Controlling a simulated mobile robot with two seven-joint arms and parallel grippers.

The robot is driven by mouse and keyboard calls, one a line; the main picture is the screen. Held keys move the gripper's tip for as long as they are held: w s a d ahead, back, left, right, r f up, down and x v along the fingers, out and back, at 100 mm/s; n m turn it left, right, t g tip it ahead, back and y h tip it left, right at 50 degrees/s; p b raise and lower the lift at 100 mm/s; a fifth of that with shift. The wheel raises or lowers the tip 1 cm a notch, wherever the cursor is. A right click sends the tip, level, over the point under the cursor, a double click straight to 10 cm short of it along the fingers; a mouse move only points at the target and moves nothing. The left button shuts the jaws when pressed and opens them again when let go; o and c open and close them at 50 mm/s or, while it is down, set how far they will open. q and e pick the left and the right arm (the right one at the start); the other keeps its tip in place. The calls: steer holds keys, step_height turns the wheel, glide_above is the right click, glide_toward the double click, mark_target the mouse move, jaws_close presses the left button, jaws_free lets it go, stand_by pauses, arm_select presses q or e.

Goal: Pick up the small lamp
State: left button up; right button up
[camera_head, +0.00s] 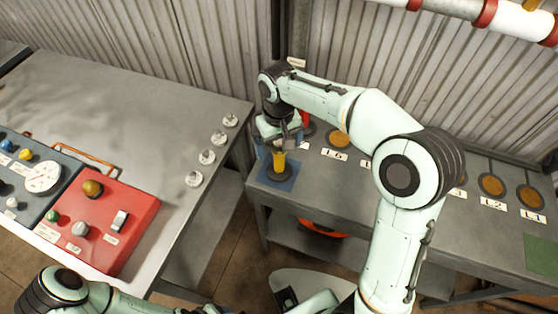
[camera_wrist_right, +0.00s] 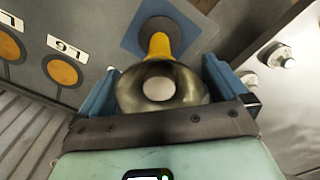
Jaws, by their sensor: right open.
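The small lamp (camera_head: 279,160) has a yellow stem and stands upright on a blue square mat (camera_head: 265,181) at the left end of the right-hand table. In the right wrist view the lamp (camera_wrist_right: 184,88) shows a rounded brassy head with a pale disc, a yellow stem and a dark base. My right gripper (camera_head: 279,142) is above the lamp, around its head. In the right wrist view its blue fingers (camera_wrist_right: 159,78) are open, one on each side of the head. I cannot tell if either finger touches it. My left gripper is not in view.
Orange discs (camera_head: 340,139) with numbered labels line the right-hand table. A red control box (camera_head: 115,205) and several small silver knobs (camera_head: 207,157) are on the left table. A gap separates the tables. A corrugated wall (camera_head: 150,40) stands behind.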

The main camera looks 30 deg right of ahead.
steer(key=shift+f, duration=1.45)
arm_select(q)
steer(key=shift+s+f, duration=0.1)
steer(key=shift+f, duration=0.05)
arm_select(e)
steer(key=shift+r, duration=0.1)
jaws_close()
steer(key=shift+r, duration=0.1)
arm_select(q)
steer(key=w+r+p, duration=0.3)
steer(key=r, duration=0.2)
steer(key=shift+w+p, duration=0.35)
steer(key=shift+p, duration=0.05)
arm_select(e)
step_height(320, 180, up, 20)
